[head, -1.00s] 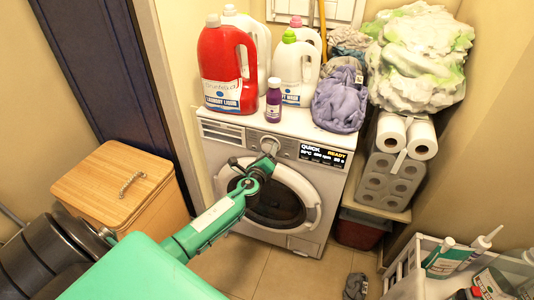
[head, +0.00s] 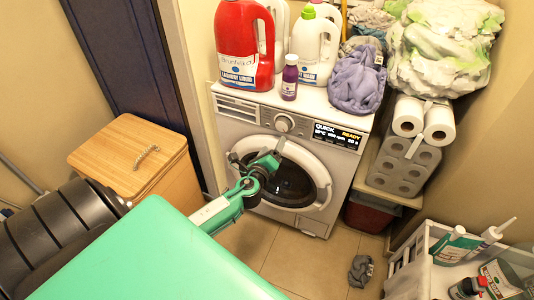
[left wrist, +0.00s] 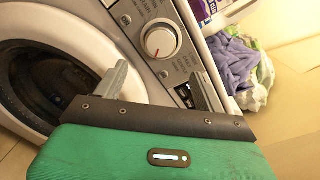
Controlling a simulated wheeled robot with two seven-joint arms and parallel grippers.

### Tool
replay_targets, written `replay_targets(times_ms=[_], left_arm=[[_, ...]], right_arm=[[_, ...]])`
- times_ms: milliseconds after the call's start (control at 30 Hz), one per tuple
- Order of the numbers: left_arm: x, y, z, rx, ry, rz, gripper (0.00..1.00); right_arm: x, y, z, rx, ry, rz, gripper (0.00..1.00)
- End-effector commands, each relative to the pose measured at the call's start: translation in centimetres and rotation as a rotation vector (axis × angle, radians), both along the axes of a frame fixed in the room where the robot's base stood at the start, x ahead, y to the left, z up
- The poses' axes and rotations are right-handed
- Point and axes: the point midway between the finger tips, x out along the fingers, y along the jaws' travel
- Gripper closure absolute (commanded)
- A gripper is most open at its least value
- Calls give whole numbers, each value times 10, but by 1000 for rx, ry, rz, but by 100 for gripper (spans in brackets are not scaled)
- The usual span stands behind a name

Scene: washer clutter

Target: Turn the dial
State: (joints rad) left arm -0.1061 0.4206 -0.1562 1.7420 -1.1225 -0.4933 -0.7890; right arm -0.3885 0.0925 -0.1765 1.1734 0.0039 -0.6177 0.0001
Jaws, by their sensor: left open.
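The dial (head: 284,123) is a round silver knob on the washer's top front panel, left of the lit display. The left wrist view shows the dial (left wrist: 160,40) close up, with a red mark on its face and printed text on both sides. My left gripper (head: 258,155) is in front of the washer door, below the dial and apart from it. In the left wrist view the two grey fingers (left wrist: 158,75) are spread with nothing between them, and the dial lies beyond their tips. My right gripper is not in view.
The washer (head: 240,122) carries a red detergent jug (head: 240,45), white bottles, a small purple bottle (head: 290,78) and purple cloth (head: 357,80). A wooden hamper (head: 130,155) stands left, toilet rolls (head: 405,165) right. A grey cloth (head: 361,270) lies on the floor.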

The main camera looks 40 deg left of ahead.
Motion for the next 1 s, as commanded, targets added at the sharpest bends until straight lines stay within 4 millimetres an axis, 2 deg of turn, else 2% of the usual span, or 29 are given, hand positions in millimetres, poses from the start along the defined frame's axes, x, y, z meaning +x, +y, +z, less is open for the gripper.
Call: replay_targets(times_ms=[100,300,500,1000], left_arm=[[-20,-6,0,0,1,0,29],[-39,-12,0,-1,1,0,29],[-45,-13,1,-1,0,1,29],[-44,-13,0,-4,3,1,29]], right_arm=[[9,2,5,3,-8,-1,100],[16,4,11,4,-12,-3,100],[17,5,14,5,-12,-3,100],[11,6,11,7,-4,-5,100]])
